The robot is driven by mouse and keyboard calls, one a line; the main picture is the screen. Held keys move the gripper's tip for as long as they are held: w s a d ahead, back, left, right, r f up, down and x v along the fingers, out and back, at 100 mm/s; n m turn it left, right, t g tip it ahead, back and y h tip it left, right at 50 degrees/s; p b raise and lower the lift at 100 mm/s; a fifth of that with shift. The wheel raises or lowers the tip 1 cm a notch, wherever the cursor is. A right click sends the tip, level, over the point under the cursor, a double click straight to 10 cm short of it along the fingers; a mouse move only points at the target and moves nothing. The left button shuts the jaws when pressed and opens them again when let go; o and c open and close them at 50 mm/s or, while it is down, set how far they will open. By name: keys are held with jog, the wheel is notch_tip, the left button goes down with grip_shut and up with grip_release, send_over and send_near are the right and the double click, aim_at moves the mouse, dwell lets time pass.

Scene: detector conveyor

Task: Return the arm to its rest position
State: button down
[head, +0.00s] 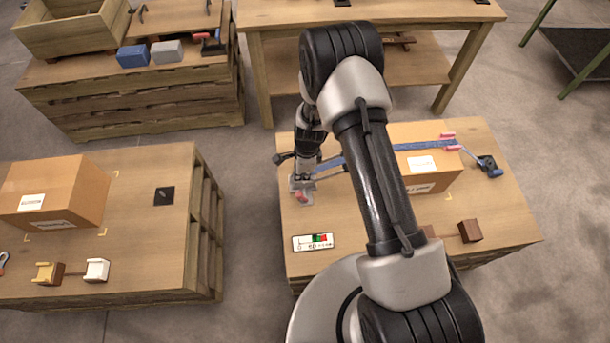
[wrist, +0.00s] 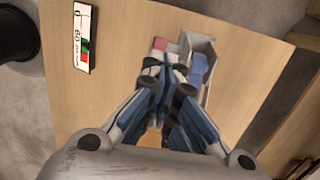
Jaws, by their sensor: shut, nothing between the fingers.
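My gripper (head: 302,180) points down at the left part of the middle table (head: 370,255). Its fingers (wrist: 168,75) are together and empty in the wrist view. Just beyond the fingertips is the grey end of a clamp (wrist: 205,50), with a blue bar and a red pad. In the head view the clamp's blue bar (head: 425,146) runs across a cardboard box (head: 432,170). Whether the fingertips touch the clamp I cannot tell. My arm reaches forward over the table and hides part of the box and the bar.
A white gauge card (head: 313,241) lies left of my arm, and a brown block (head: 470,231) stands to its right. The left table holds another box (head: 50,195) and small blocks. A workbench (head: 290,25) stands behind. Grey floor (head: 245,240) separates the tables.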

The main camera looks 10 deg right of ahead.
dwell(0.4)
jog(key=s+d+r+n+t, duration=0.15)
jog(key=r+n, duration=0.25)
jog(key=r, duration=1.1)
jog(key=s+d+r+n+t, duration=0.15)
jog(key=r+n, duration=0.25)
jog(key=r, duration=1.1)
jog(key=s+d+r+n, duration=0.4)
jog(key=s+r+n, duration=0.1)
jog(key=s+r, duration=0.6)
jog(key=s+d+r+n, duration=0.1)
jog(key=s+r+n, duration=0.1)
jog(key=s, duration=0.3)
jog(key=s+d+r+n+t+h, duration=0.1)
jog(key=s+r+n, duration=0.1)
jog(key=s, duration=0.4)
jog(key=shift+d+n+t, duration=0.3)
jog(key=shift+d+n, duration=0.1)
jog(key=shift+n, duration=0.1)
